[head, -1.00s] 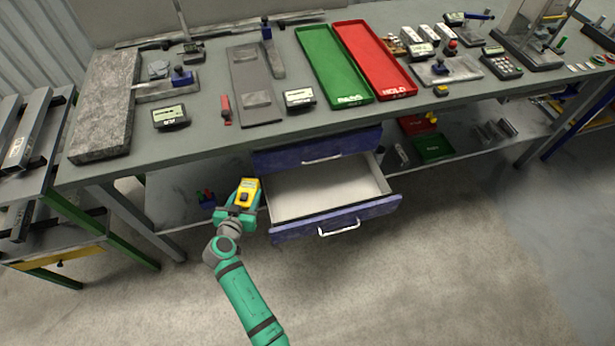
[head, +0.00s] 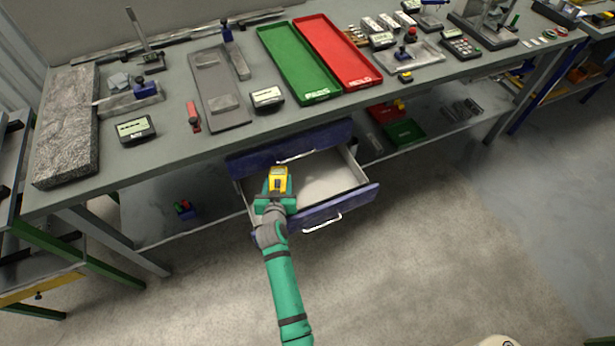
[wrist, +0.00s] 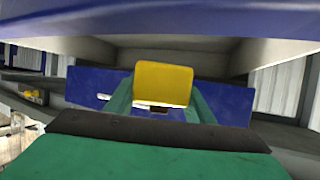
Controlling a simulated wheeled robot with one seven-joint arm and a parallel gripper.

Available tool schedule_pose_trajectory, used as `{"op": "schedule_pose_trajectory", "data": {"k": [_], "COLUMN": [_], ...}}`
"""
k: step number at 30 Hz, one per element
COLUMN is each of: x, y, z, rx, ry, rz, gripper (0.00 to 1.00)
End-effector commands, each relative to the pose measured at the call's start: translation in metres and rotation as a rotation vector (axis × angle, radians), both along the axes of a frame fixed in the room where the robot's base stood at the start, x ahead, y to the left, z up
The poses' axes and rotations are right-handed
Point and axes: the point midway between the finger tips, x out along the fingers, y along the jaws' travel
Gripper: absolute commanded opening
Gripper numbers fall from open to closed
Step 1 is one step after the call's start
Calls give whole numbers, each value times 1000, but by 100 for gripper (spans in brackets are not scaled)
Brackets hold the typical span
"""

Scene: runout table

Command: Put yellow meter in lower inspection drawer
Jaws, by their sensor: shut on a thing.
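The yellow meter (head: 278,180) is held in my gripper (head: 276,196), which is shut on it. In the wrist view the yellow meter (wrist: 163,83) sits between the green fingers of my gripper (wrist: 160,108). The lower inspection drawer (head: 340,204) is pulled open under the bench, with a blue front, a silver handle and a pale interior. In the head view the meter overlaps the left part of the drawer opening. The meter's exact height over the drawer floor is hard to tell. My gripper hides part of the drawer's left side.
The upper blue drawer (head: 290,148) is shut just above. The bench top (head: 170,160) overhangs behind, holding a green tray (head: 298,62), a red tray (head: 337,52) and grey meters. A lower shelf (head: 150,222) runs behind the drawer. Floor in front is clear.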

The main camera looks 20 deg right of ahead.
Motion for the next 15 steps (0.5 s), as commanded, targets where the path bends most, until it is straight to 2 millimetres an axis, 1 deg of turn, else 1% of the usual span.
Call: {"op": "schedule_pose_trajectory", "data": {"k": [1,9,12,15], "x": [1,3,4,4], "y": [-13,-76,-96,-111], "z": [2,1,2,1], "rx": [0,1,1,0], "ry": [-4,-4,-4,-2], "rz": [-4,-5,-4,-3], "gripper": [20,20,20,20]}}
